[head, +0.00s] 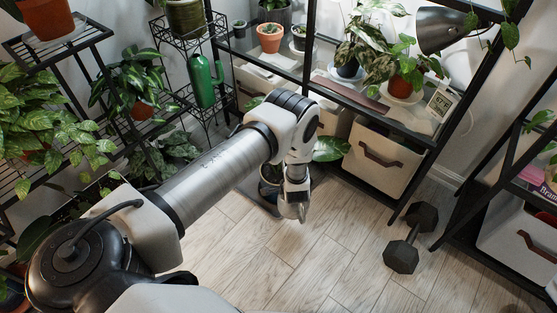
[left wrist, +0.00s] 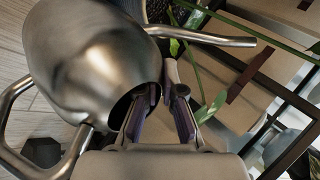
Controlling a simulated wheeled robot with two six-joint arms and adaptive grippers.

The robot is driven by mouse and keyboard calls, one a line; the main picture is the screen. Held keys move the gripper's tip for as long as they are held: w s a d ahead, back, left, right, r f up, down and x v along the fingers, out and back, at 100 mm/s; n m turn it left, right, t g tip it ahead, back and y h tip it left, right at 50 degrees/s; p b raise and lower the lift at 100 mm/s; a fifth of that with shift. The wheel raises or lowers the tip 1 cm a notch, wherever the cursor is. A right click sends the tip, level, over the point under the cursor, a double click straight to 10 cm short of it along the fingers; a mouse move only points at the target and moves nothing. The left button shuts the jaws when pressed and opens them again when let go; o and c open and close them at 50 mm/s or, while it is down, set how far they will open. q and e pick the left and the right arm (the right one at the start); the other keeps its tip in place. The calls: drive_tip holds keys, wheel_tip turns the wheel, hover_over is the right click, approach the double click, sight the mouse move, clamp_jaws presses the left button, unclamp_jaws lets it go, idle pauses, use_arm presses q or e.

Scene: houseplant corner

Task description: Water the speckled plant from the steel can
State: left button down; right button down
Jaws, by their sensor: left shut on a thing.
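The steel can (left wrist: 95,65) fills the upper left of the left wrist view, with its loop handle (left wrist: 22,160) at lower left and its thin spout (left wrist: 215,38) reaching right. My left gripper (left wrist: 160,92) is shut on the can near its dark opening. In the head view my left gripper (head: 294,192) is low over the floor, and my arm hides most of the can there. I cannot tell which is the speckled plant. My right gripper is out of view.
A black shelf with a lamp (head: 440,28) and fabric bins (head: 385,165) stands behind the gripper. Green leaves (head: 330,148) hang beside the arm. A green bottle-shaped can (head: 204,82) stands on the wire stand. A dumbbell (head: 410,238) lies on the floor.

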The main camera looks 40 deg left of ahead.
use_arm(q)
drive_tip(key=shift+r, duration=0.15)
drive_tip(key=s+d+r+p, duration=0.2)
drive_tip(key=d+r+p, duration=0.1)
drive_tip(key=shift+s+p, duration=0.2)
drive_tip(key=shift+p, duration=0.1)
drive_tip(key=shift+f, duration=0.1)
